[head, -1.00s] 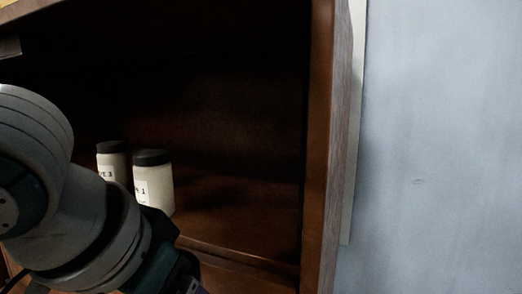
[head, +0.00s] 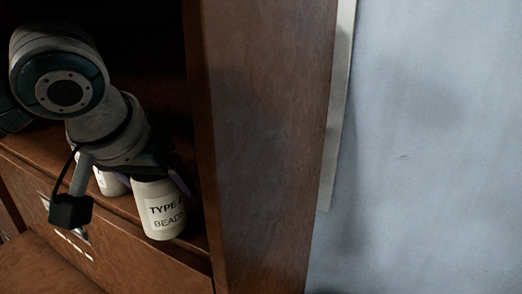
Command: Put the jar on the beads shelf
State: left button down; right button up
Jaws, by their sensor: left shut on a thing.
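A white jar (head: 162,212) with a label reading "TYPE" and "BEADS" hangs below my left gripper (head: 155,178) at the front of a brown wooden shelf (head: 35,145). The digit after "TYPE" is partly covered. My left gripper is shut on this jar from above, with purple fingertips beside it, and hides its top. The jar's base overlaps the shelf's front edge in the head view; I cannot tell whether it touches the shelf. Another white jar (head: 108,184) stands behind, mostly hidden by my arm. My right gripper is not in view.
The cabinet's thick side panel (head: 265,140) rises close to the right of the held jar. A pale strip and a grey-blue wall (head: 430,140) lie beyond it. A drawer-like front with a white label (head: 75,243) is below the shelf. The shelf's interior is dark.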

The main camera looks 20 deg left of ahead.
pick_arm(q)
jog(key=w, duration=0.1)
jog(key=w+a, duration=0.1)
jog(key=w, duration=0.1)
jog(key=shift+w+r+p, duration=0.1)
jog(key=shift+w+p, duration=0.2)
jog(key=shift+p, duration=0.05)
jog(key=w+p, duration=0.1)
jog(key=w+a+p, duration=0.1)
jog(key=w, duration=0.1)
jog(key=shift+w+r, duration=0.1)
jog(key=shift+f, duration=0.45)
jog(key=shift+f, duration=0.1)
jog(key=shift+c, duration=1.8)
grip_release()
jog(key=shift+f, duration=0.1)
jog(key=o, duration=0.4)
jog(key=shift+c, duration=0.2)
